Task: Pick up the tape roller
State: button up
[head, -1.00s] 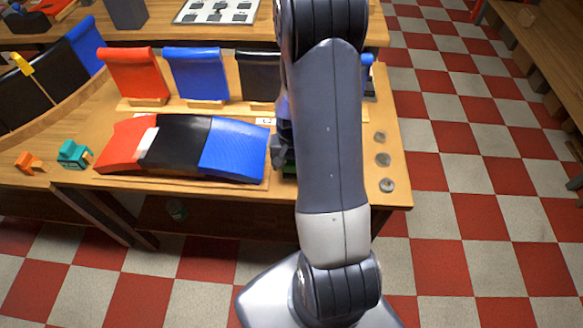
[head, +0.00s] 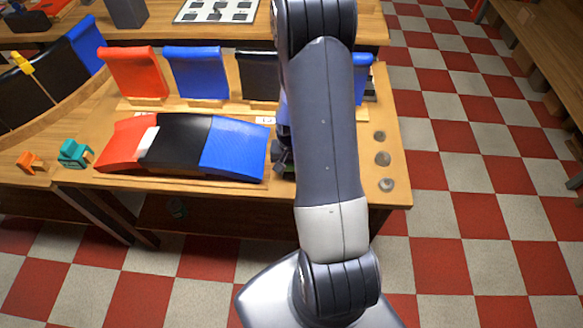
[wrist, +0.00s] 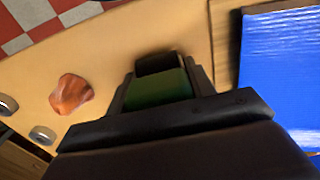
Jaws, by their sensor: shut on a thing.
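The tape roller (wrist: 160,88), a green block with a black part at its far end, sits between my fingers in the wrist view. My gripper (wrist: 163,80) is shut on it, with one dark finger on each side. The table top shows close behind it; I cannot tell whether the roller touches the table or is clear of it. In the head view my arm hides most of the gripper (head: 284,160) and the roller, beside the right end of the blue panel.
A blue curved panel (wrist: 282,70) lies right of my gripper in the wrist view. A reddish-brown lump (wrist: 71,94) and grey discs (wrist: 42,135) lie left. In the head view, upright panels (head: 197,73) stand behind. Teal (head: 75,153) and orange (head: 30,162) pieces lie far left.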

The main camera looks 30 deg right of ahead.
jog(key=c, duration=0.4)
notch_tip(320, 180, up, 10)
dwell(0.6)
jog(key=o, duration=0.6)
jog(key=shift+c, duration=1.6)
